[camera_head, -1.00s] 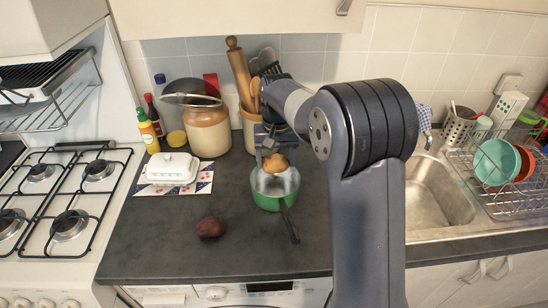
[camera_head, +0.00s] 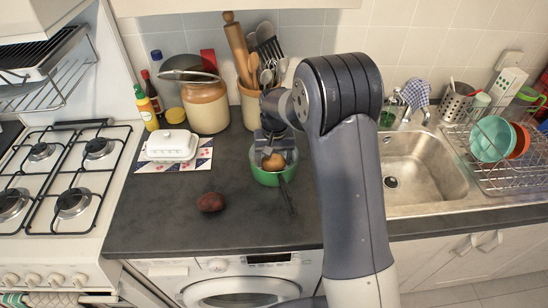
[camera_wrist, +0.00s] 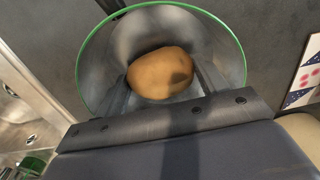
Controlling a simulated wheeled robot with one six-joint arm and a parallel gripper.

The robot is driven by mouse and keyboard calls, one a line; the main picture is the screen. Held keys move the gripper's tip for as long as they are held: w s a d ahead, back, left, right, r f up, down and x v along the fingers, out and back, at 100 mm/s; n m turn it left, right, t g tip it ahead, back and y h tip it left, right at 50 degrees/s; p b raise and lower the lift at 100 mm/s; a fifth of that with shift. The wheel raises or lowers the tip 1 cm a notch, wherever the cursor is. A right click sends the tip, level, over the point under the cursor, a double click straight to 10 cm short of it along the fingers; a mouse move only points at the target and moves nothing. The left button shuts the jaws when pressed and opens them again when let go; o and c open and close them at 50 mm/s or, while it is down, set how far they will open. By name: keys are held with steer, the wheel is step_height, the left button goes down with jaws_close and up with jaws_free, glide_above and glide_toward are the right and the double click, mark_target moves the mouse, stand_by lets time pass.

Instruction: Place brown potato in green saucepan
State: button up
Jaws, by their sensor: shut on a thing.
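The brown potato (camera_wrist: 160,73) is held between the fingers of my gripper (camera_wrist: 163,84), inside the rim of the green saucepan (camera_wrist: 84,72) as the wrist view sees it. In the head view the saucepan (camera_head: 266,179) stands on the counter with its dark handle toward the front right. My gripper (camera_head: 273,158) points down into its opening, with the potato (camera_head: 273,161) partly hidden. I cannot tell if the potato touches the pan's bottom. A dark reddish potato (camera_head: 210,202) lies on the counter left of the pan's handle.
A white butter dish (camera_head: 172,145) sits on a patterned mat left of the pan. A brown and cream jar (camera_head: 206,108) and a utensil crock (camera_head: 250,104) stand behind. The sink (camera_head: 425,165) is right, the gas hob (camera_head: 70,180) left.

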mark_target(275, 158)
steer(key=shift+f, duration=0.15)
steer(key=o, duration=0.7)
step_height(275, 158, up, 12)
steer(key=shift+d+r+b, duration=0.1)
steer(key=shift+r+b, duration=0.05)
steer(key=shift+b, duration=0.65)
